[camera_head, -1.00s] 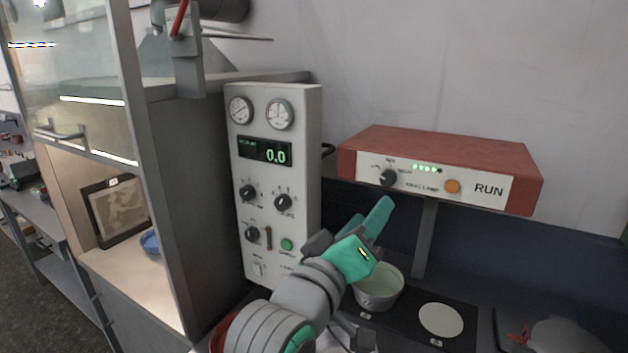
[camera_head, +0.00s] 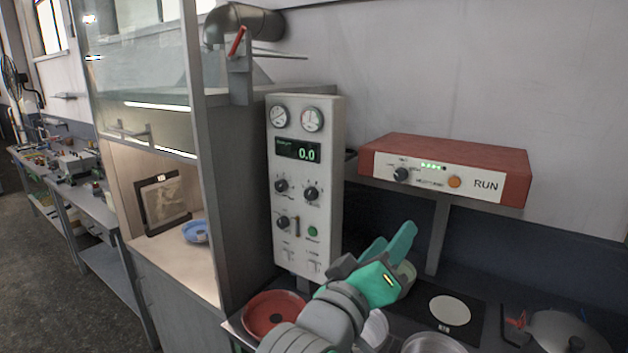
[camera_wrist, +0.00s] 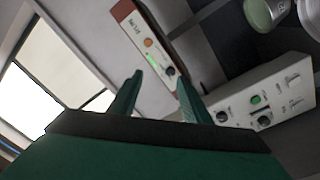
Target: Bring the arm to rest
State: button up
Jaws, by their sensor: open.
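My gripper (camera_head: 388,250) is green and shows in the lower middle of the head view, raised in front of the red-topped RUN unit and right of the grey control panel. In the wrist view its two fingers (camera_wrist: 160,95) stand apart with nothing between them. A pale green pan (camera_wrist: 264,14) shows at the top right of the wrist view, clear of the fingers. In the head view my gripper hides most of that pan.
The control panel (camera_head: 306,180) stands left of my gripper. The RUN unit (camera_head: 445,170) is behind it. A red dish (camera_head: 262,313), a pale round plate (camera_head: 450,310) and a lidded pot (camera_head: 560,335) are on the bench. A blue dish (camera_head: 197,231) sits in the cabinet.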

jog(key=a+f+n+t+y, duration=0.1)
jog(key=a+f+y, duration=0.2)
jog(key=f, duration=0.9)
jog(key=a+f+n+y, duration=0.2)
jog(key=a+f, duration=0.1)
jog(key=f, duration=1)
jog(key=s+a+f+m+y, duration=0.1)
jog(key=s+a+f+y, duration=0.35)
jog(key=s+f, duration=0.85)
jog(key=s+a+f+m, duration=0.1)
jog(key=s+f, duration=0.3)
jog(key=s, duration=0.8)
jog(key=s+a+f+m+g+y, duration=0.1)
jog(key=s+f+m, duration=0.2)
jog(key=s, duration=0.9)
jog(key=shift+f, duration=0.65)
